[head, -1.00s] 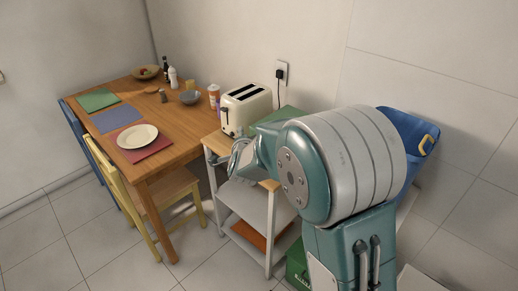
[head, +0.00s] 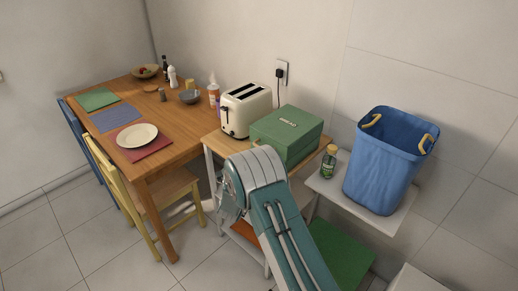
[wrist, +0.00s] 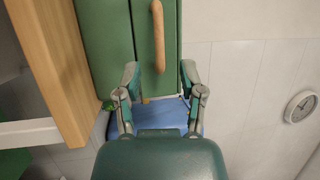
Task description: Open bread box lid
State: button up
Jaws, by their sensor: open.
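The green bread box (head: 288,134) stands on the wooden top of a small cart, right of the toaster. Its lid (head: 292,120) is down, with lettering on top. In the wrist view the box's green front (wrist: 100,35) appears turned sideways, with a seam running along it. A long tan wooden handle (wrist: 158,40) is on the part right of the seam. My gripper (wrist: 160,75) is open, its two fingers spread near one end of the handle, with nothing held. In the head view my arm hides part of the cart, and the fingers are hard to make out.
The cream toaster (head: 246,109) is close left of the box. A small bottle (head: 329,161) and a blue basket (head: 382,170) stand on a white surface to the right. The dining table (head: 180,150) and yellow chair (head: 125,190) are at left.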

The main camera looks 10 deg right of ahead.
jog(key=x, duration=0.7)
jog(key=shift+f, duration=0.1)
grip_shut()
